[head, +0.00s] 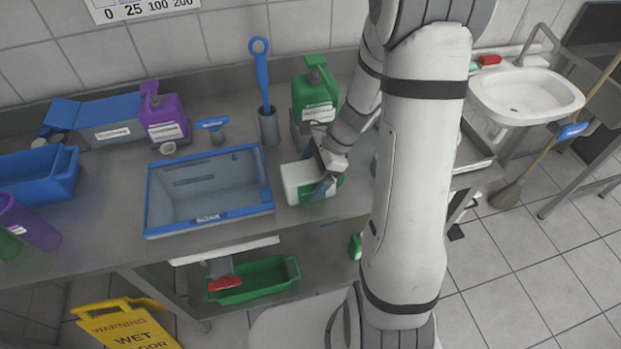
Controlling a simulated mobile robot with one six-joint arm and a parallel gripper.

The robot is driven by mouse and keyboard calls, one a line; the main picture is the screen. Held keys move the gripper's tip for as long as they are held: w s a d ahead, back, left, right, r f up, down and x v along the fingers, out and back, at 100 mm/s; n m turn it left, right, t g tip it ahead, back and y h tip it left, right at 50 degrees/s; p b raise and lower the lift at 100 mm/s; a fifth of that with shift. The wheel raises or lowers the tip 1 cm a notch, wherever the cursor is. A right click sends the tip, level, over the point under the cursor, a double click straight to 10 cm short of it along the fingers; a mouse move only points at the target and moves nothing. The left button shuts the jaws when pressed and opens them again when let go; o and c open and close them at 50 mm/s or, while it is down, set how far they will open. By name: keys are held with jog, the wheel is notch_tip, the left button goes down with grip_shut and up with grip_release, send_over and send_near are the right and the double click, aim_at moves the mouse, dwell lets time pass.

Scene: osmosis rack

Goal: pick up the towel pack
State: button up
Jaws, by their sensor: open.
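The likely towel pack (299,177), a white block with a green end, lies on the steel counter to the right of the blue-rimmed bin. My gripper (325,184) is at the pack's right part, pointing down, with its jaws open. A finger shows in front of the pack's near side. The wrist hides part of the pack's top and its far side. I cannot tell whether the fingers touch it.
The blue-rimmed bin (208,219) stands left of the pack. A green pump bottle (314,97) and a grey holder (269,127) with a blue-handled tool stand behind. A purple bottle (164,119) is farther left. A sink (525,93) is at right.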

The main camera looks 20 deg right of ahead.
jog(key=c, duration=1.2)
jog(key=shift+o, duration=0.2)
jog(key=shift+r, duration=0.1)
